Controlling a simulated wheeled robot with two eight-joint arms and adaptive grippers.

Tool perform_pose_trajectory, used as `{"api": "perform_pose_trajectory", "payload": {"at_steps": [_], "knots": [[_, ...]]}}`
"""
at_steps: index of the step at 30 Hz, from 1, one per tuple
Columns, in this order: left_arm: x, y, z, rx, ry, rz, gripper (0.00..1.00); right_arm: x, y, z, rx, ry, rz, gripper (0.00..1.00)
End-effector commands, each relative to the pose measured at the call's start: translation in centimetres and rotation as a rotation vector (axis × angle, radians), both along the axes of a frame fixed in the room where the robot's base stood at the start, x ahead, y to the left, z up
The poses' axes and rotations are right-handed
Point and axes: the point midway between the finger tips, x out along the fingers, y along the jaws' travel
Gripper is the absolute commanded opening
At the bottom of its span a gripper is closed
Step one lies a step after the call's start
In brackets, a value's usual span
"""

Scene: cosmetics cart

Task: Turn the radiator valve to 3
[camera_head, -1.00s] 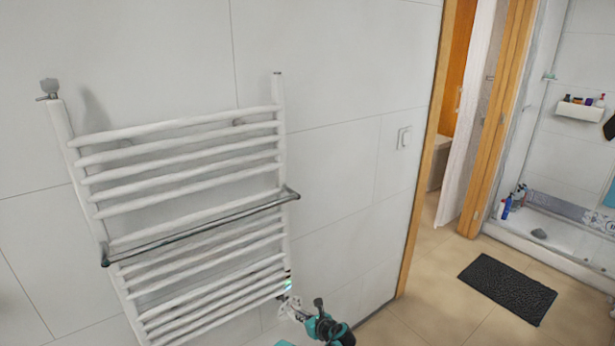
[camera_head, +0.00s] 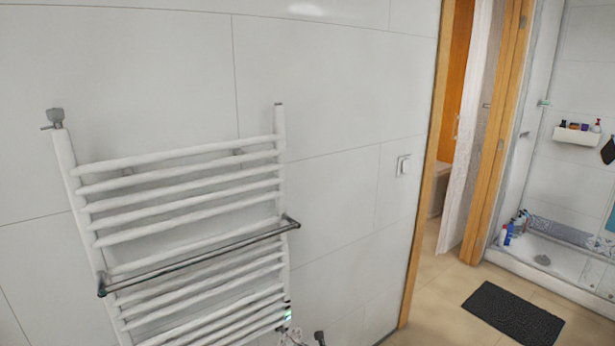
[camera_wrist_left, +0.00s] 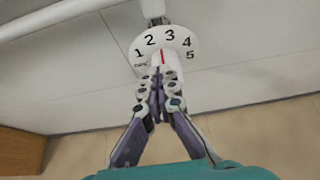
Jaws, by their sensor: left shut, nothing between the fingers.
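The radiator valve's white dial (camera_wrist_left: 178,50) shows near the top of the left wrist view, with the numbers 1 to 5 around its edge. A red mark (camera_wrist_left: 162,57) stands near the middle of the dial and points up between 2 and 3. My left gripper (camera_wrist_left: 160,74) is shut with its fingertips together right at the front of the dial, below the red mark. Nothing shows between the fingers. The fingertips hide the lower part of the dial. The white towel radiator (camera_head: 180,188) hangs on the wall in the head view. My right gripper is not in view.
A grey towel bar (camera_head: 200,255) sticks out across the radiator's front. A door frame (camera_head: 425,190) stands to the right, with a dark mat (camera_head: 512,313) on the floor. The tiled wall between radiator and door is clear, apart from a switch (camera_head: 403,165).

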Motion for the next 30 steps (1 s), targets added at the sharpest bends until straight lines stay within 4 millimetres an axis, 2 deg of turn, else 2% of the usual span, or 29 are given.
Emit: {"api": "perform_pose_trajectory", "payload": {"at_steps": [22, 30], "knots": [[0.51, -0.94, -0.17, -0.005, 0.004, 0.000, 0.00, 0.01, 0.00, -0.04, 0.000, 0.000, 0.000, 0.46], [0.54, -0.95, 0.61, -0.005, 0.003, 0.000, 0.00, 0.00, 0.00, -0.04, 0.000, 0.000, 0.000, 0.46]]}}
